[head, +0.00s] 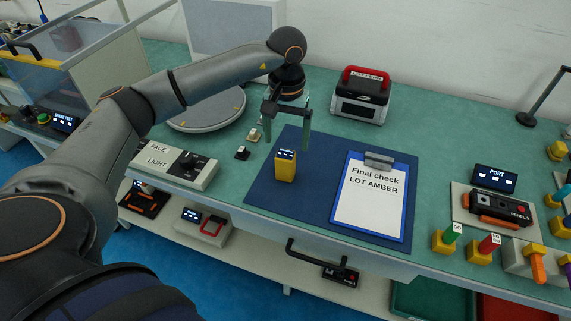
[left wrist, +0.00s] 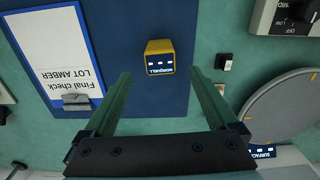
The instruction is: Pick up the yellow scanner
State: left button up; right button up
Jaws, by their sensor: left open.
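The yellow scanner (head: 285,168) stands upright on the dark blue mat (head: 261,193), left of the clipboard (head: 372,205). Its top has a dark display. In the left wrist view the scanner (left wrist: 160,63) lies ahead of the fingers, roughly centred between them. My left gripper (head: 286,132) is open and empty, above and just behind the scanner, with its fingers pointing down. The gripper also shows in the left wrist view (left wrist: 160,100) with its two green fingers wide apart. My right gripper is not in view.
A face light box (head: 172,168) and small switches (head: 242,153) stand left of the mat. A round grey plate (head: 205,112) and a red-handled case (head: 360,98) are behind. A port unit (head: 495,208) and yellow-based pieces (head: 445,242) stand at the right.

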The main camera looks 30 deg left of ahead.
aim_at(286, 163)
pick_arm(q)
notch_tip(286, 163, down, 9)
jog(key=shift+s+r+p, duration=0.1)
jog(key=shift+s+p, duration=0.05)
jog(key=shift+p, duration=0.35)
jog(key=shift+c, duration=0.4)
grip_shut()
